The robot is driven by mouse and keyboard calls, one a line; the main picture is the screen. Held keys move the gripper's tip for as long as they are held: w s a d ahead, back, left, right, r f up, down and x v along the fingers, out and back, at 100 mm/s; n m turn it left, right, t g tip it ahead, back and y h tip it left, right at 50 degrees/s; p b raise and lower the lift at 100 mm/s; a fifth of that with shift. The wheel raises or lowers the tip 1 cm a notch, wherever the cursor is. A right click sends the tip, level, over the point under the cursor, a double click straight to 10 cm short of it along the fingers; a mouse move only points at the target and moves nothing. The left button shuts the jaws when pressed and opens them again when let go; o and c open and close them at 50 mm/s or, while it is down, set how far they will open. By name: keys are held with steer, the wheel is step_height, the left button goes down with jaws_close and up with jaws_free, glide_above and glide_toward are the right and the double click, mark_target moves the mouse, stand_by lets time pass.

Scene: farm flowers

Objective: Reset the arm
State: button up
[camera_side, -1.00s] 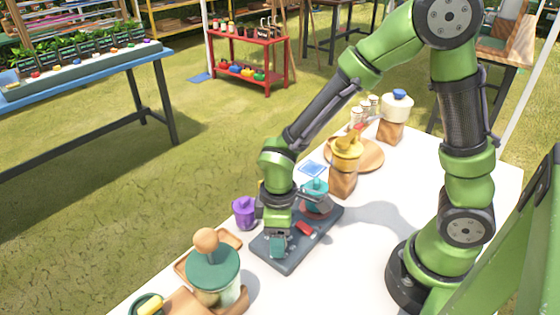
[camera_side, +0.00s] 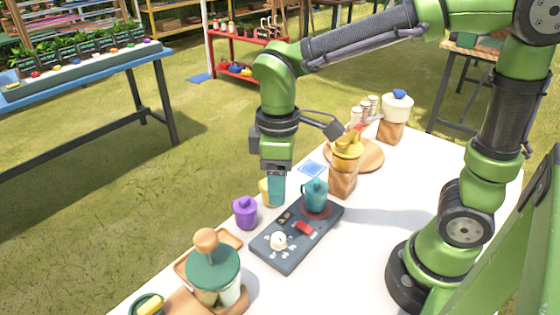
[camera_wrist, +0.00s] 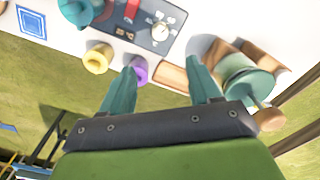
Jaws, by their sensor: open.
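My gripper (camera_side: 276,190) hangs above the far edge of the white table, fingers pointing down, higher than the things there. In the wrist view its two teal fingers (camera_wrist: 162,78) are spread apart with nothing held between them. The green arm is raised, with its elbow high at the upper right of the side view.
A dark grey panel (camera_side: 274,262) carries a white knob (camera_side: 278,240), a red switch (camera_side: 305,228) and a teal pot (camera_side: 315,194). A purple pot (camera_side: 245,212), yellow cup (camera_side: 265,190) and green-lidded jar (camera_side: 212,272) stand nearby. Table space right of the panel is clear.

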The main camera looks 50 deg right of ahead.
steer(key=shift+r, duration=0.75)
steer(key=s+d+r+m+t+y, duration=0.2)
steer(key=s+d+r+m+t, duration=0.2)
steer(key=d+m+t, duration=0.3)
steer(key=s+d+m, duration=0.1)
steer(key=d+m, duration=0.1)
steer(key=m, duration=0.2)
steer(key=shift+s+d+r, duration=0.2)
